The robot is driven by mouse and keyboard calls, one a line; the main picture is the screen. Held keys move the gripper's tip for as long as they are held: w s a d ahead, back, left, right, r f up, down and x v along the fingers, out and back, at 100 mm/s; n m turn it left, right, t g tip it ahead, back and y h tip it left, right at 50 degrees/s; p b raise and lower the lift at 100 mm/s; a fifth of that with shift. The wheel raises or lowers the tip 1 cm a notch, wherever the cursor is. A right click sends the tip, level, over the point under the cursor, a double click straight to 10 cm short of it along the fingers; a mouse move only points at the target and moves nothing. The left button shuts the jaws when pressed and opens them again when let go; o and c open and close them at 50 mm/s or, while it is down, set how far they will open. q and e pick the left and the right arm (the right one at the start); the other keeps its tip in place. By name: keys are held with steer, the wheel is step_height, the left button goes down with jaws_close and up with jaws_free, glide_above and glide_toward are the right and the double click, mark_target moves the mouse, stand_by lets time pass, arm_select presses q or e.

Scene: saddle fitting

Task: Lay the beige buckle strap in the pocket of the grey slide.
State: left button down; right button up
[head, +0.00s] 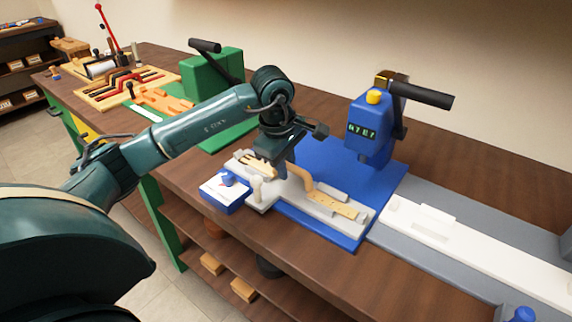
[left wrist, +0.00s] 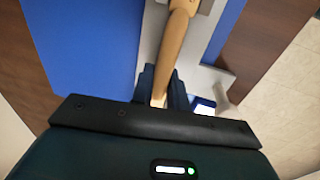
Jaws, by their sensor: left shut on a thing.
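The beige buckle strap (head: 303,178) runs from my left gripper down and to the right. Its holed end (head: 338,207) lies over the grey slide (head: 292,193), and its middle is bent upward. Whether that end sits in the pocket, I cannot tell. My left gripper (head: 281,170) is shut on the strap above the slide's left part. In the left wrist view the strap (left wrist: 177,38) passes between the fingers (left wrist: 162,88) and away from them. A paler beige piece (head: 256,165) lies left of the gripper. My right gripper is not in view.
The slide stands on a blue base plate (head: 330,165), with a blue press (head: 371,125) and black lever behind. A blue box with a white top (head: 224,190) is close at left. A pale rail (head: 470,238) extends right. A green tool (head: 212,75) stands behind my arm.

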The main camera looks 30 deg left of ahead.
arm_select(q)
steer(key=shift+f, duration=0.1)
steer(key=c, duration=1.8)
jaws_free()
steer(key=shift+f, duration=0.1)
steer(key=shift+c, duration=0.2)
steer(key=o, duration=0.5)
steer(key=shift+c, duration=0.2)
step_height(320, 180, up, 12)
steer(key=s, duration=0.2)
steer(key=shift+s, duration=0.15)
steer(key=shift+a, duration=0.1)
